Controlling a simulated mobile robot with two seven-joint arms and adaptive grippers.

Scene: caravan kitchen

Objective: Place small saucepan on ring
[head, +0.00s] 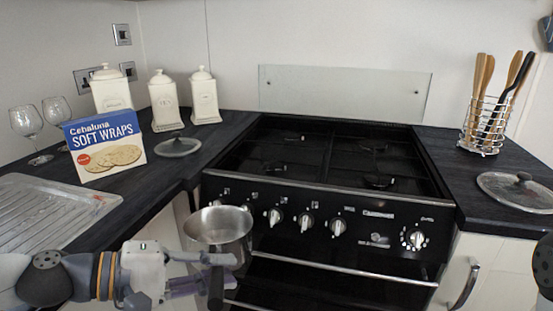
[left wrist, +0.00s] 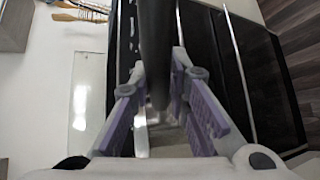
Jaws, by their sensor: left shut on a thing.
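The small saucepan (head: 217,226) is steel and looks upright, in front of the cooker's left end in the head view. My left gripper (head: 212,274) is shut on its dark handle (head: 216,288). The handle (left wrist: 155,50) also shows between the fingers of my left gripper (left wrist: 160,95) in the left wrist view. The black cooker (head: 330,160) has several hob rings on top, among them a front right ring (head: 378,181) and a back left ring (head: 297,138). No pan stands on them. At the right edge, only a dark piece of my right arm shows; its gripper is not seen.
Left worktop: wraps box (head: 104,146), cream canisters (head: 164,100), wine glasses (head: 27,125), a glass lid (head: 178,146) and the sink drainer (head: 50,210). Right worktop: utensil rack (head: 484,125) and another glass lid (head: 517,190). Knobs (head: 338,227) line the cooker front. The hob top is clear.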

